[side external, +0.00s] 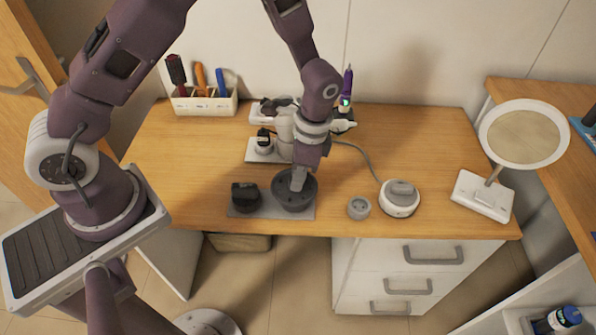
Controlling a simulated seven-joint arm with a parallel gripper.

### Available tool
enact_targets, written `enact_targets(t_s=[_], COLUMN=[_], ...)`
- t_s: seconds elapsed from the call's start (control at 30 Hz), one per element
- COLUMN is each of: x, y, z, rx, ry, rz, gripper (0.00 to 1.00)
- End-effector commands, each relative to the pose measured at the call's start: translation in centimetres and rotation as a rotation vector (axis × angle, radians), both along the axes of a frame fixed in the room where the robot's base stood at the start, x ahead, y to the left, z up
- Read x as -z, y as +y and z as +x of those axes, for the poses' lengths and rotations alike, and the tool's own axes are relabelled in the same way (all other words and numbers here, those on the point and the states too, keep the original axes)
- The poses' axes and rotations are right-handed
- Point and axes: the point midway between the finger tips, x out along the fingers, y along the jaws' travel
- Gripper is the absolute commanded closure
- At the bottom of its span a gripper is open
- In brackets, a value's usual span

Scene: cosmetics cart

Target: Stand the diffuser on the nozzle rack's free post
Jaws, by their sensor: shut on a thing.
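The diffuser (294,194), a dark round bowl-like piece, is on the grey mat (270,212) near the table's front edge. My gripper (298,184) points down at its middle and is shut on it. I cannot tell whether the diffuser still touches the mat. A white-based rack (252,157), which looks like the nozzle rack, stands behind the mat, with a dark nozzle (264,139) on its left part. My arm covers the rack's right part, so the free post is not clearly visible.
A dark attachment (245,197) lies on the mat's left side. A small grey cylinder (359,208) and a white round device (400,199) stand to the right. A brush caddy (205,104), purple tool (347,84) and mirror (524,134) stand farther out. The table's left side is clear.

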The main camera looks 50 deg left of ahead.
Motion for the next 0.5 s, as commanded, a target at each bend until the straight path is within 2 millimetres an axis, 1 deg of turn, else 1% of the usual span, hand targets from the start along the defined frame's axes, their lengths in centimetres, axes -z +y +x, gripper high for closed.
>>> enact_targets(t_s=[0.43, 0.47, 0.5], x=[1.1, 1.1, 1.1], y=[0.0, 0.0, 0.0], z=[0.0, 0.0, 0.0], rx=[0.000, 0.000, 0.000], ry=[0.001, 0.000, 0.000], rz=[0.000, 0.000, 0.000], gripper=[1.00, 0.73, 0.65])
